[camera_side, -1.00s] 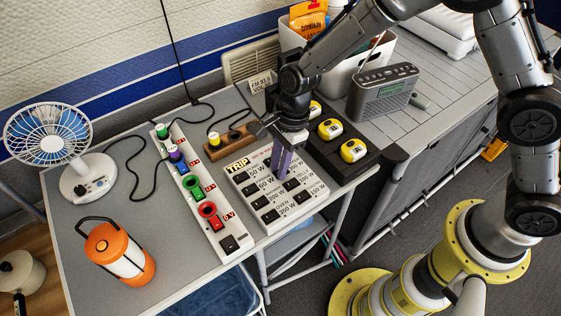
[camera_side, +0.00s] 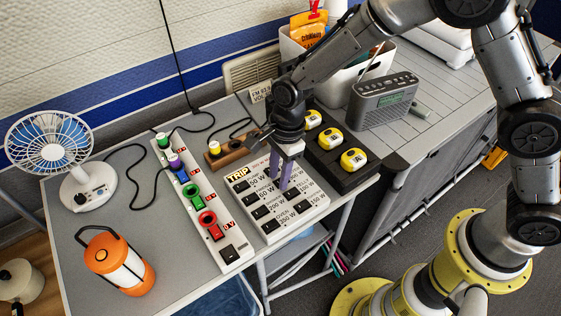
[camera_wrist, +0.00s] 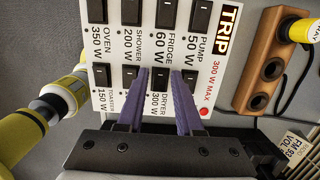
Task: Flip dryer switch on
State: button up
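The white TRIP panel (camera_side: 237,189) lies on the grey table and carries two rows of black rocker switches with printed watt labels. The wrist view also shows the panel (camera_wrist: 222,75). My gripper (camera_side: 281,184) points down over the panel's far row. In the wrist view my gripper (camera_wrist: 160,72) has its two purple fingers apart, one on each side of a black switch (camera_wrist: 160,76) above the label DRYER 300 W. I cannot tell whether the fingers touch the panel, or which way this switch is tipped. A red light (camera_wrist: 204,112) shows beside "300 W MAX".
A white power strip (camera_side: 230,254) with coloured plugs lies left of the panel. A radio (camera_side: 383,101), fan (camera_side: 88,195) and orange lantern (camera_side: 105,257) stand farther off.

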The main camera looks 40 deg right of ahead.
notch_tip(320, 180, up, 14)
jog(key=d, duration=0.1)
jog(key=shift+d+f, duration=0.25)
jog(key=shift+d, duration=0.15)
jog(key=s+d+r+n+t, duration=0.1)
jog(key=s+d+r+t, duration=0.1)
jog(key=s+d+r, duration=0.35)
jog(key=s+d+r+t, duration=0.2)
jog(key=s+d+r, duration=0.1)
jog(key=d+r, duration=0.6)
jog(key=s+d+f+n, duration=0.3)
jog(key=s+n, duration=0.4)
jog(key=n, duration=0.1)
jog(key=s+d+f+n+t+h, duration=0.1)
jog(key=s+d+f+n, duration=0.2)
jog(key=s+n, duration=0.3)
jog(key=shift+s+d+n+t+h, duration=0.35)
jog(key=shift+d+n, duration=0.2)
jog(key=shift+n, duration=0.95)
